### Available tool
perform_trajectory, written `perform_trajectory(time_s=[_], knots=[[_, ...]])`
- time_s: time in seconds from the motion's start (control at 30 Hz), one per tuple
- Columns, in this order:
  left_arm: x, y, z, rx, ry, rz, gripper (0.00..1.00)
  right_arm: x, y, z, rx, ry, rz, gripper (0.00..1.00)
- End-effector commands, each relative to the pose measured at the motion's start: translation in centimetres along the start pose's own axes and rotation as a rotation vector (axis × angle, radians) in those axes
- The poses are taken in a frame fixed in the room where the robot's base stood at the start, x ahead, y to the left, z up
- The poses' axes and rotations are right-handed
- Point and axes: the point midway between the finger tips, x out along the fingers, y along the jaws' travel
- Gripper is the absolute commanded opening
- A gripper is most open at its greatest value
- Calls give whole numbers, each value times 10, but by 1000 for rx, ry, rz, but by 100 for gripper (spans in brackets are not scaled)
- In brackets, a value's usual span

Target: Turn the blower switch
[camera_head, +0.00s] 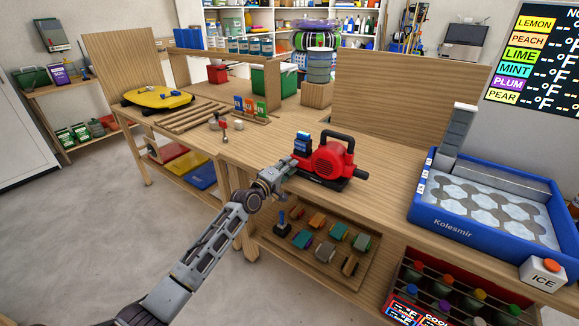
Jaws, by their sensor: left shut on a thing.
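The red blower (329,159) with a black handle stands on the wooden workbench, in the middle of the view. A blue block-like part (302,142) sits at its left end. My left gripper (287,168) is at the blower's lower left side, by the bench's front edge. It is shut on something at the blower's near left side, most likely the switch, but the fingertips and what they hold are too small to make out. My right gripper is not in view.
A blue ice tray (462,229) marked Kolesmir stands at the right of the workbench (385,165), with a white ICE box (543,274) in front. A lower shelf (300,262) holds several coloured blocks. Small tools and a yellow object (157,98) lie to the left. Bench around the blower is mostly clear.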

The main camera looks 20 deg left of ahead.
Motion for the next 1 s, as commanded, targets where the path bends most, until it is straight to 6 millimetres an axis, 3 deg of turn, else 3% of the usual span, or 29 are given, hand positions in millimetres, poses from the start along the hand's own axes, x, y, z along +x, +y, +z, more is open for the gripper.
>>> perform_trajectory(time_s=[0.2,0.57,1.0], knots=[[0,-1,0,180,-1,-2,5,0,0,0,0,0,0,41],[0,-1,0,207,-1,-2,5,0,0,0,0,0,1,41],[0,-2,0,498,-2,-3,5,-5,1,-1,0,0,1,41]])
